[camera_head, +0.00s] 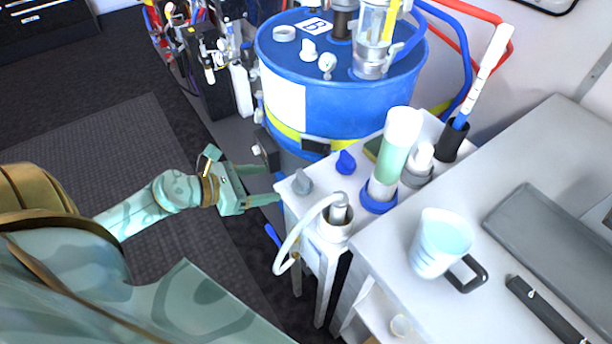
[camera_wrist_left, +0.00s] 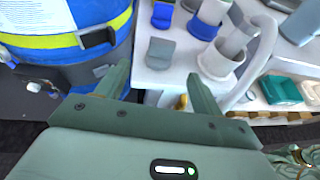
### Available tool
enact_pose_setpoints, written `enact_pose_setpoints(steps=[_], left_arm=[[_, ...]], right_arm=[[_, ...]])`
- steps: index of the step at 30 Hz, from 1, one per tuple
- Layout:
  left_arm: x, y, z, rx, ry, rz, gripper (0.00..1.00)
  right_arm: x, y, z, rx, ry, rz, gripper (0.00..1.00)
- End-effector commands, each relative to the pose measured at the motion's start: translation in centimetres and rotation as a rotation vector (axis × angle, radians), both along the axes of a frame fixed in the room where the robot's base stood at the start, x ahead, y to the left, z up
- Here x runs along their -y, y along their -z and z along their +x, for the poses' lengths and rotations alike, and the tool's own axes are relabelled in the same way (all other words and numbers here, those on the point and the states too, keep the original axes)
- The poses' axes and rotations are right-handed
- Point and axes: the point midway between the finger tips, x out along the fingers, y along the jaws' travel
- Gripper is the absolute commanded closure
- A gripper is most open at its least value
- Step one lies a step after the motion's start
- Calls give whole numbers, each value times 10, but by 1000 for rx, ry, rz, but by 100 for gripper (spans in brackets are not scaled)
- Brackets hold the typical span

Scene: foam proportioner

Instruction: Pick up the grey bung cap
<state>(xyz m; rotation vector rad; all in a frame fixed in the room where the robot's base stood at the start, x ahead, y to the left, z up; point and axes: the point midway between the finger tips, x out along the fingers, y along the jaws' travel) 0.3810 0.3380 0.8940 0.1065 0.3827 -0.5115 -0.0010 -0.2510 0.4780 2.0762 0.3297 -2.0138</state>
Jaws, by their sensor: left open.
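The grey bung cap (camera_head: 302,182) sits on the near left corner of the small white side table (camera_head: 362,190). In the left wrist view the grey cap (camera_wrist_left: 160,52) lies ahead of the fingertips, between their lines. My left gripper (camera_head: 268,184) is open and empty, with its fingers pointing at the cap from the left. A small gap shows between the fingertips and the cap. In the left wrist view the two fingers (camera_wrist_left: 158,82) stand apart at the table's edge. My right gripper is not in view.
A blue cap (camera_head: 345,162) sits behind the grey one. A hose fitting (camera_head: 338,212) stands close on the right, and a cylinder in a blue base (camera_head: 379,198) stands beyond. The blue drum (camera_head: 345,105) rises behind.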

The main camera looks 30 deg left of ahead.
Motion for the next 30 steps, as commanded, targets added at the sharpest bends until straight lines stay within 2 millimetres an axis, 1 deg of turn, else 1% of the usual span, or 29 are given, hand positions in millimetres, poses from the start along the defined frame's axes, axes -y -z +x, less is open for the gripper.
enact_pose_setpoints(steps=[1, 3, 6, 9, 14, 19, 22, 25, 30], left_arm=[[6, 4, 12, 4, -1, -3, 33], [14, 11, 27, 4, -3, -5, 33], [24, 20, 43, 2, -4, -4, 33], [30, 26, 54, 0, -5, -5, 33], [36, 29, 64, -1, -4, -5, 33], [52, 35, 86, 1, -5, -7, 33], [58, 42, 97, -2, -5, -7, 33], [61, 44, 102, -3, -4, -5, 33], [61, 44, 102, -3, -3, -4, 33]], right_arm=[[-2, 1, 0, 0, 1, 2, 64], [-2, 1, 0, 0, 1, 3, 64], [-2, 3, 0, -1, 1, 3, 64], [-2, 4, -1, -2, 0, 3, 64], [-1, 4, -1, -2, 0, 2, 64], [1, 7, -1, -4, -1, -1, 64], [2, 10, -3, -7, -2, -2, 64], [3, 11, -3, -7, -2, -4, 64], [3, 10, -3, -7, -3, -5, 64]])
